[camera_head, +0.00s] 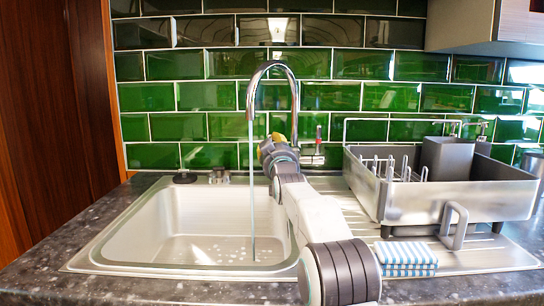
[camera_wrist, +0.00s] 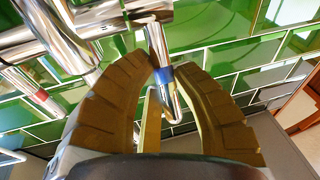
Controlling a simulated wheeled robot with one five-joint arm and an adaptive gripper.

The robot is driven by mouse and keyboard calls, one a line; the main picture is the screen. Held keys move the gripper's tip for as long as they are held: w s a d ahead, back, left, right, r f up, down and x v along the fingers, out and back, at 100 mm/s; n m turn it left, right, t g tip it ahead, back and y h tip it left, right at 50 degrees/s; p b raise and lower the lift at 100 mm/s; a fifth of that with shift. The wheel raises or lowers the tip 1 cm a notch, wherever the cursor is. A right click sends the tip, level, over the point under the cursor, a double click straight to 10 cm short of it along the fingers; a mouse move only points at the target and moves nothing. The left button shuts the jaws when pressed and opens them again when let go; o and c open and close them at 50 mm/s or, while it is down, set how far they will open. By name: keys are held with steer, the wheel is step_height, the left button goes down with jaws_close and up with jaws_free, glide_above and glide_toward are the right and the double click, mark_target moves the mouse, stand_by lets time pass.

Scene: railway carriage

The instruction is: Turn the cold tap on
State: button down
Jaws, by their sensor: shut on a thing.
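The chrome tap (camera_head: 272,68) has a tall curved spout over the sink, and a thin stream of water (camera_head: 252,190) runs from it into the basin. In the wrist view, the cold tap lever (camera_wrist: 157,45) is a chrome rod with a blue band. My gripper (camera_wrist: 164,75) is shut on this lever, with its yellow-brown fingers on either side near the band. My gripper (camera_head: 271,148) also shows small at the tap's base in the head view, where it hides the cold lever. The hot lever (camera_head: 318,138) has a red band and stands upright to the right; it is also in the wrist view (camera_wrist: 40,97).
The pale sink (camera_head: 150,225) is set in a dark speckled worktop. A grey dish rack (camera_head: 455,204) stands on the drainer at right, with a striped folded cloth (camera_head: 405,257) in front. A green tiled wall (camera_head: 210,67) is close behind the tap.

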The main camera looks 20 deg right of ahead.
steer(key=shift+s+a+t+b, duration=0.1)
steer(key=shift+a+t+b, duration=0.1)
steer(key=shift+t+b, duration=0.2)
steer(key=c, duration=1)
jaws_free()
steer(key=shift+s+f, duration=0.1)
steer(key=shift+v, duration=5.9)
